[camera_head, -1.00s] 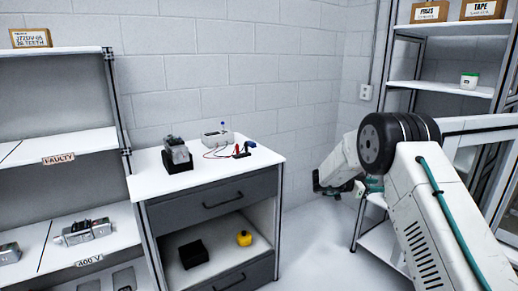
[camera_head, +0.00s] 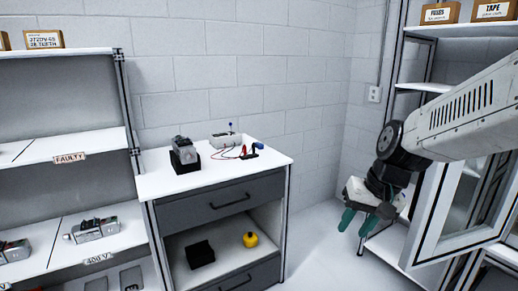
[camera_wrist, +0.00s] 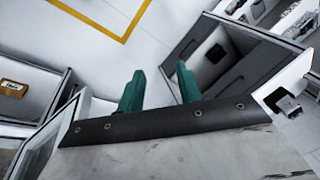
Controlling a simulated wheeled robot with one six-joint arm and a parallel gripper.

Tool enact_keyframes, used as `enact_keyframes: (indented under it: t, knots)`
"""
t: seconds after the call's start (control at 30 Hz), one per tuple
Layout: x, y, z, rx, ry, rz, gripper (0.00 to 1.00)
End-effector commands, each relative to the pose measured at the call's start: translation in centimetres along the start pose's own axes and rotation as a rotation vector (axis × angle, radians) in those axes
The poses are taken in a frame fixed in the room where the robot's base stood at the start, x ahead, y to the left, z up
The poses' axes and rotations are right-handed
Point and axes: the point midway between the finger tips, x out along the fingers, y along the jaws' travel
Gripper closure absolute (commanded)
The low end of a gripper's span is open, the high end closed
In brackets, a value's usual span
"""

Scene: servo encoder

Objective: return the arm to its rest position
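My arm (camera_head: 465,112) reaches in from the right edge of the head view. My gripper (camera_head: 360,216) points down at its end, with teal fingers apart and nothing seen between them. It hangs in front of the right-hand shelving, clear of the workbench. In the wrist view the two teal fingers (camera_wrist: 160,78) stand apart with only floor and bench behind them.
A white workbench (camera_head: 155,182) with drawers carries a grey device (camera_head: 184,152) and a meter with leads (camera_head: 226,140). Faulty and 400 V shelves (camera_head: 100,140) stand left. A framed glass door (camera_head: 440,225) is close beside my arm. Floor between bench and shelving is free.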

Motion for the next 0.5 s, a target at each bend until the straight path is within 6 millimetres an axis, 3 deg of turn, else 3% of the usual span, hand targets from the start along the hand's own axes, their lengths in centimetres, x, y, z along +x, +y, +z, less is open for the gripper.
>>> enact_keyframes:
  t: [0.03, 0.1, 0.3, 0.4, 0.5]
  knots:
    - [-1.3, 0.7, 3.3, -0.021, -0.047, 0.031, 0.65]
    - [-2.7, 2.0, 7.4, -0.044, -0.114, 0.081, 0.65]
    - [-6.0, 5.4, 16.7, -0.097, -0.201, 0.215, 0.65]
    - [-6.9, 6.4, 19.0, -0.119, -0.167, 0.251, 0.65]
    - [-7.7, 6.5, 20.0, -0.128, -0.11, 0.254, 0.65]
